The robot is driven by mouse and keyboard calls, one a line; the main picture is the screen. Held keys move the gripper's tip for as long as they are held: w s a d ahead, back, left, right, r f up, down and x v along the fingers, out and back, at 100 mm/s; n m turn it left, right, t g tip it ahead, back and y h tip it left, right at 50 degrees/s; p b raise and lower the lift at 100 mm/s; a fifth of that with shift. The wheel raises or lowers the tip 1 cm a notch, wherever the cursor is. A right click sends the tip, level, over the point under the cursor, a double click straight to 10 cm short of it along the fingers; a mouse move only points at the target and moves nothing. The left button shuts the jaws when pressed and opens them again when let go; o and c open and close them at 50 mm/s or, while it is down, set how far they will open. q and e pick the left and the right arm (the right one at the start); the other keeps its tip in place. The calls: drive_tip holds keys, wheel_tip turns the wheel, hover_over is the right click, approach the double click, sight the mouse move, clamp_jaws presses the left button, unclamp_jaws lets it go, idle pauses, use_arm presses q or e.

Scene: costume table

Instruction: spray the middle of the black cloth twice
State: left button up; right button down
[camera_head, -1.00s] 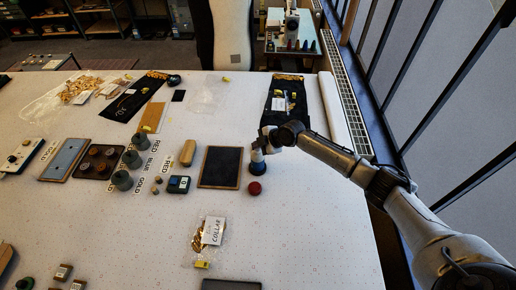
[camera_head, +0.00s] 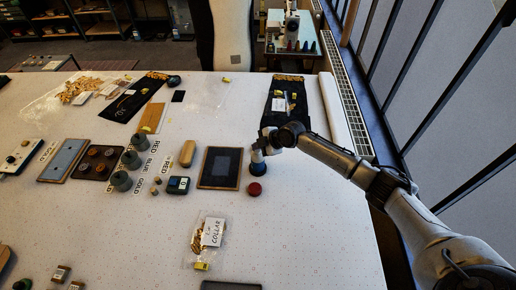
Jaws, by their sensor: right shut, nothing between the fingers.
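The black cloth (camera_head: 219,181) lies flat in a thin wooden-edged frame in the middle of the table. A paler grey patch shows on its middle. A spray bottle (camera_head: 258,169) with a blue base and a pale upper part stands upright just right of the frame. My right gripper (camera_head: 266,141) is shut at the top of the bottle, with nothing seen held between its fingers. The fingertips are small and partly hidden, so I cannot tell whether they touch the bottle. My left gripper is not in view.
A round red item (camera_head: 255,189) sits close in front of the bottle. A clear bag with a collar label (camera_head: 212,232) lies in front. The table's right front is clear.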

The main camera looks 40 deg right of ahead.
sight(258, 151)
drive_tip(key=shift+s+r, duration=0.1)
drive_tip(key=shift+r, duration=0.1)
drive_tip(key=shift+r+p, duration=0.55)
drive_tip(key=shift+r, duration=0.15)
wheel_tip(258, 151, up, 4)
drive_tip(key=shift+r+p, duration=0.1)
drive_tip(key=shift+p, duration=1.15)
drive_tip(key=shift+r, duration=0.15)
idle(0.3)
idle(0.8)
